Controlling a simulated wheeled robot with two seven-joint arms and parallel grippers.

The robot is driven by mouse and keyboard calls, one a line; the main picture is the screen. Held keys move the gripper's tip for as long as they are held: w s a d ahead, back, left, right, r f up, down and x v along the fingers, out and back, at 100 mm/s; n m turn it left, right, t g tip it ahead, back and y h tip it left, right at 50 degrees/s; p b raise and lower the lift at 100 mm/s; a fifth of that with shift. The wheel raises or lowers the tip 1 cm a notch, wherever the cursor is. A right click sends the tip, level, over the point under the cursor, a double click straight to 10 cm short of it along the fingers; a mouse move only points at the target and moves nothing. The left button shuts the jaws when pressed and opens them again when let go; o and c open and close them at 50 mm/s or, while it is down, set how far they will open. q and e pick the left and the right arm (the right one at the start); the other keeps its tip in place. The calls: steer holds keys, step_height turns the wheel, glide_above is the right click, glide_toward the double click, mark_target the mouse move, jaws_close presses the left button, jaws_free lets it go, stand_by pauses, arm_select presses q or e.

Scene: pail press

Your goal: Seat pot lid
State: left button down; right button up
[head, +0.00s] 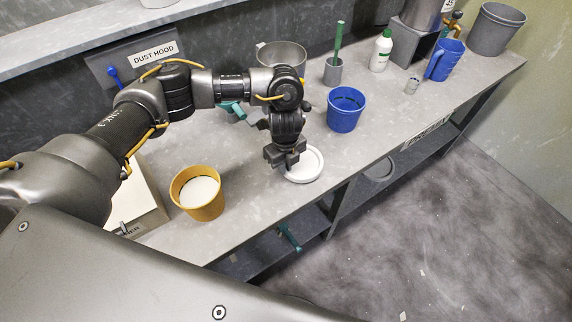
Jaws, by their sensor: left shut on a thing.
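A round white lid (305,167) is at my left gripper (285,162), near the front edge of the bench. The gripper is shut on the lid's left side. I cannot tell whether the lid touches the bench or is held just above it. An orange-yellow pot (203,208) stands upright and uncovered at the left of the bench, with white contents (199,191) inside. A blue pot (345,112) stands upright and open behind and to the right of the lid. My right gripper does not show.
The grey bench (245,205) has free room between the yellow pot and the lid. A metal bowl (281,55), a grey cup (332,72) with a green stick, a white bottle (381,52), a blue jug (446,60) and a grey bucket (496,30) stand farther back.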

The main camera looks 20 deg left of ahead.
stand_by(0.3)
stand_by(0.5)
arm_select(q)
steer(key=shift+r, duration=0.15)
steer(key=shift+s+r+p, duration=0.1)
steer(key=shift+r+p, duration=1.95)
steer(key=shift+p, duration=0.15)
step_height(320, 180, up, 8)
steer(key=p, duration=0.6)
